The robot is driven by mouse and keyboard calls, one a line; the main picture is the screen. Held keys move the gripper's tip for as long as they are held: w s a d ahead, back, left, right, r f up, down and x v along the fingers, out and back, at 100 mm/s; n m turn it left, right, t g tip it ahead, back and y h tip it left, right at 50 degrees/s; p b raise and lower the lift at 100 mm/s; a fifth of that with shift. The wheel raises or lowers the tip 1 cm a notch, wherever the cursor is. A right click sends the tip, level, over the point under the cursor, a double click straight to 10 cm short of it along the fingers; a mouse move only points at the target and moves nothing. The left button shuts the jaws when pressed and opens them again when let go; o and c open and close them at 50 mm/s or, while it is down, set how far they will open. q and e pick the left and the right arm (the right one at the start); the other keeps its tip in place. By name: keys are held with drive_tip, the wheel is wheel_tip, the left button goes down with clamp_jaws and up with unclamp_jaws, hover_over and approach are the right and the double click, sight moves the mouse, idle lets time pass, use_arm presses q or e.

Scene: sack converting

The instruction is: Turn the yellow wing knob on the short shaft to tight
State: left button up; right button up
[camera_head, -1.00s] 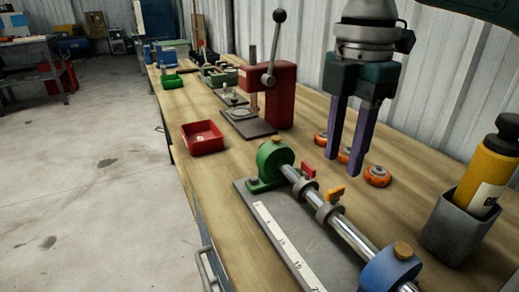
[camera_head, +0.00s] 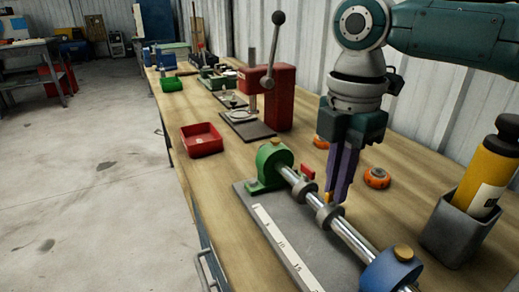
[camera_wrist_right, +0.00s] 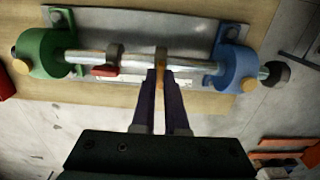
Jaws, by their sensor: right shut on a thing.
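The short shaft (camera_head: 353,238) is a bright metal bar between a green end block (camera_head: 270,165) and a blue end block (camera_head: 391,272). The yellow wing knob (camera_head: 328,197) sits on the right-hand grey collar (camera_head: 329,216) and is mostly hidden by my fingers in the head view. In the wrist view the yellow wing knob (camera_wrist_right: 161,63) shows between the fingertips, pointing along the fingers. My right gripper (camera_head: 336,196) points down and is shut on the yellow knob; it also shows in the wrist view (camera_wrist_right: 162,76). My left gripper is not in view.
A red wing knob (camera_head: 308,172) is on the neighbouring collar, close to my fingers. Orange round parts (camera_head: 377,178) lie behind. A grey holder (camera_head: 455,231) with a yellow bottle (camera_head: 487,172) stands right. A red press (camera_head: 268,97) and red tray (camera_head: 201,139) stand farther back.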

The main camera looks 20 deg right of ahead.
clamp_jaws()
drive_tip(key=shift+r+m+p, duration=0.25)
drive_tip(key=shift+m+p, duration=0.55)
drive_tip(key=shift+p, duration=0.4)
drive_tip(key=m+p, duration=0.3)
drive_tip(key=shift+p, duration=0.3)
drive_tip(key=m+p, duration=0.2)
drive_tip(key=m, duration=0.2)
drive_tip(key=m+p, duration=0.3)
drive_tip(key=m, duration=0.2)
drive_tip(key=shift+a+f, duration=0.1)
drive_tip(key=m+p, duration=0.1)
drive_tip(key=m, duration=0.2)
drive_tip(key=shift+m, duration=0.3)
drive_tip(key=shift+f+m, duration=0.1)
drive_tip(key=shift+m, duration=0.2)
